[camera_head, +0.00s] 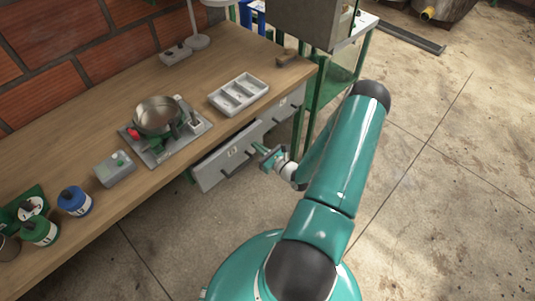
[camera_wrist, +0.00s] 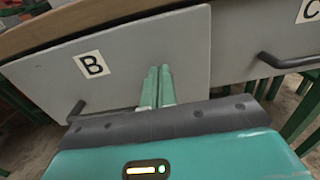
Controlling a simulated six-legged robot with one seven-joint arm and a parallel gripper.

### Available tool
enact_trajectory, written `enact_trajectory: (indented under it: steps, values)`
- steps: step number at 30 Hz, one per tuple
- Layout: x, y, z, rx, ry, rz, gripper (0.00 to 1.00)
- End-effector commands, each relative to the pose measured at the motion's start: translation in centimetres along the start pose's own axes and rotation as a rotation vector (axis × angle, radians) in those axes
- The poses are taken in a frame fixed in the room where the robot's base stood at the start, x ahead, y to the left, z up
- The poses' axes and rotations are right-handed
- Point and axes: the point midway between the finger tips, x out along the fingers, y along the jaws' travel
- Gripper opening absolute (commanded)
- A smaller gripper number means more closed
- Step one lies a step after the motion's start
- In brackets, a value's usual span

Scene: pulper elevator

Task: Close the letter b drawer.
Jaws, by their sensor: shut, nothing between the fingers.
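The letter b drawer (camera_head: 214,172) is a grey front under the wooden bench, standing out a little from the bench, with a dark gap behind its top edge. In the wrist view its front (camera_wrist: 165,45) bears a white B label (camera_wrist: 93,64) and a dark handle (camera_wrist: 75,112). My gripper (camera_head: 266,155) is in front of the drawer's right part. In the wrist view its green fingers (camera_wrist: 159,72) are together, empty, and point at the front right of the label. I cannot tell whether they touch it.
A drawer marked C (camera_wrist: 262,35) with a dark handle (camera_wrist: 288,61) is on the right, set further back. A green frame stands right of the bench; the floor in front is clear.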

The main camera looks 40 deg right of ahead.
Motion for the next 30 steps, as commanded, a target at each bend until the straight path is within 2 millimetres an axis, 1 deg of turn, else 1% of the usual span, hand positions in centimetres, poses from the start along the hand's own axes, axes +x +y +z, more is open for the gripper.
enact_trajectory:
  steps: [1, 4, 15, 17, 22, 24, 30]
  values:
    - [0.5, 0.0, 0.0, -0.001, -0.001, 0.000, 0.00]
    - [1.0, 0.0, 0.0, 0.000, 0.000, -0.001, 0.00]
    - [1.3, 0.0, 0.0, 0.000, 0.000, 0.000, 0.00]
    - [1.9, 0.0, 0.0, -0.001, 0.000, 0.001, 0.00]
    - [4.8, 0.0, 0.0, -0.003, -0.001, 0.003, 0.00]
    - [5.7, 0.0, 0.0, -0.001, 0.000, 0.001, 0.00]
    - [6.3, 0.0, 0.1, 0.000, -0.001, -0.001, 0.00]
